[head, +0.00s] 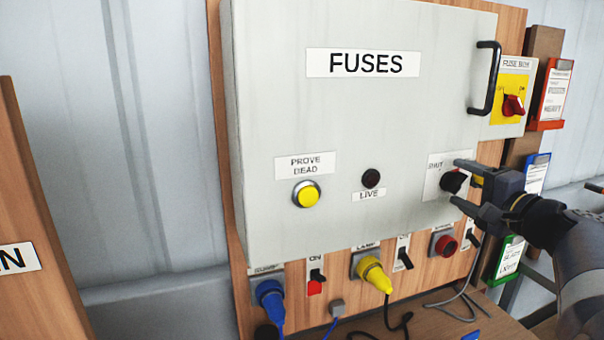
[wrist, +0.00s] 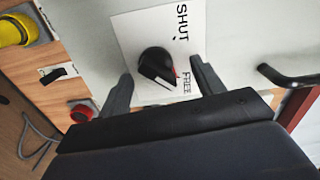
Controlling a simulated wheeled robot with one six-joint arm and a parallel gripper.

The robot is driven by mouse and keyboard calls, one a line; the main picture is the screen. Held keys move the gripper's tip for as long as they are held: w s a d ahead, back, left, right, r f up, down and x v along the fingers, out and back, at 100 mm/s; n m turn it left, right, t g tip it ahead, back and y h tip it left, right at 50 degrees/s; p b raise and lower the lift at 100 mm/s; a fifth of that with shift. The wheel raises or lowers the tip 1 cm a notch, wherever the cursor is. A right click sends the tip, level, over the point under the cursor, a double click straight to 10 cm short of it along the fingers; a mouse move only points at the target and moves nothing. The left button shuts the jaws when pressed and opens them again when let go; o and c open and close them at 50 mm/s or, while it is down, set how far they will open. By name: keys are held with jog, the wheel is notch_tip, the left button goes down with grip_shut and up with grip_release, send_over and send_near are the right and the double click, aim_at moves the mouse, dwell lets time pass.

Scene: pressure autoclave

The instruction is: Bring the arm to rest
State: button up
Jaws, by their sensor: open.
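My gripper (head: 462,181) is open at the lower right of the grey fuse box door (head: 270,110) in the head view. Its two fingers stand on either side of a black rotary knob (head: 452,182) on a white plate marked SHUT. In the wrist view the knob (wrist: 157,66) sits between and a little beyond the fingertips (wrist: 160,72), with the words SHUT and FREE beside it. No contact between fingers and knob shows. My arm (head: 575,250) reaches in from the right edge of the head view.
A black door handle (head: 487,78) sticks out above my gripper. A red switch (head: 513,104) is on the yellow plate to the right. A yellow plug (head: 375,275), a blue plug (head: 270,300) and small switches lie below the door. Loose cables (head: 460,300) run over the shelf.

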jog(key=n+p, duration=0.1)
jog(key=n, duration=0.3)
jog(key=shift+a+r, duration=0.1)
jog(key=shift+r, duration=0.05)
jog(key=shift+n+p, duration=0.65)
jog(key=shift+n, duration=1.05)
jog(key=shift+a, duration=0.1)
